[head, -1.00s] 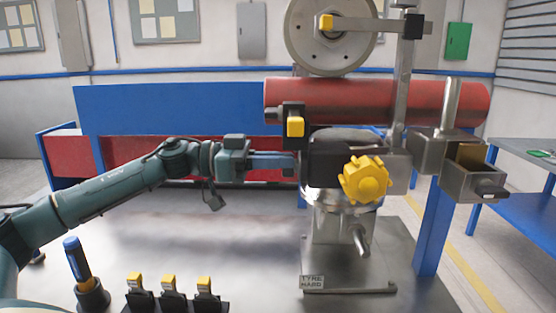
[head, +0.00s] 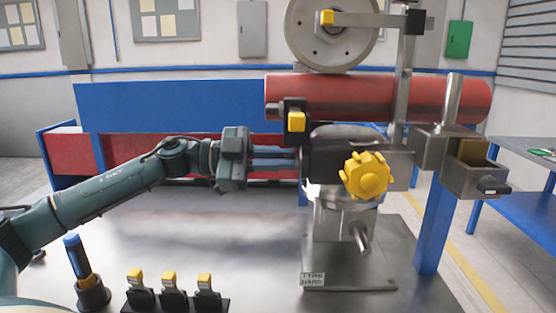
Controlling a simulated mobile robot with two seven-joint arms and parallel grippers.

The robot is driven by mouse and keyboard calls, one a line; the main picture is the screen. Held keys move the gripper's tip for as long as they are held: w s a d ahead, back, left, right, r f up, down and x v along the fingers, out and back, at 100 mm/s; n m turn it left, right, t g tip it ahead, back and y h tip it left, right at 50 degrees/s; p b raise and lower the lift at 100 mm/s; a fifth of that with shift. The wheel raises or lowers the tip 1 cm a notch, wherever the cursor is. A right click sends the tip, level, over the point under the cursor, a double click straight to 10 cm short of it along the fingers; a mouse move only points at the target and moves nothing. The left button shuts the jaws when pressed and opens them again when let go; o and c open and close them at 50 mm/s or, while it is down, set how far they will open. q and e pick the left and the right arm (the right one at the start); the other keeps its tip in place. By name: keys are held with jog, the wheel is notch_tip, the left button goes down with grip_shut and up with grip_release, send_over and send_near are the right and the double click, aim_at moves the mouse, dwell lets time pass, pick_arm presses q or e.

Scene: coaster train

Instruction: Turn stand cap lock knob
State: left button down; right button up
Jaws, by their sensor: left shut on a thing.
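The stand (head: 335,230) is a grey metal post on a base plate, with a dark head and cap (head: 345,132) on top. My left gripper (head: 296,160) comes in level from the left. Its two fingers show one above the other and are shut on a small part at the left side of the head, apparently the stand cap lock knob, which the fingers and head mostly hide. A yellow lobed knob (head: 366,175) on the front of the head is clear of the gripper. My right gripper is not in view.
A red cylinder (head: 425,98) lies behind the head, below a grey wheel (head: 331,30). A yellow-faced block (head: 296,122) sits just above my left gripper. A blue-handled tool (head: 76,255) and several yellow-topped clips (head: 170,290) stand at the front left. The middle-left bench top is clear.

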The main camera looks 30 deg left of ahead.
pick_arm(q)
jog(key=m+b, duration=0.1)
jog(key=m, duration=0.2)
jog(key=m+b, duration=0.2)
jog(key=m, duration=0.2)
jog(key=f+m+b, duration=0.1)
jog(key=m, duration=0.2)
jog(key=shift+s+d, duration=0.15)
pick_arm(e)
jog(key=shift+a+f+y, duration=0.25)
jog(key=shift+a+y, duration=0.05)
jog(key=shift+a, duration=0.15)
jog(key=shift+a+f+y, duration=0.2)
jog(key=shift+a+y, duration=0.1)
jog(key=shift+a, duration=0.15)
pick_arm(q)
jog(key=shift+m, duration=0.3)
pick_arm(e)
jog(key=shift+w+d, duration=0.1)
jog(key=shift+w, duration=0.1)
pick_arm(q)
jog(key=c, duration=1.5)
grip_release()
jog(key=shift+b, duration=0.3)
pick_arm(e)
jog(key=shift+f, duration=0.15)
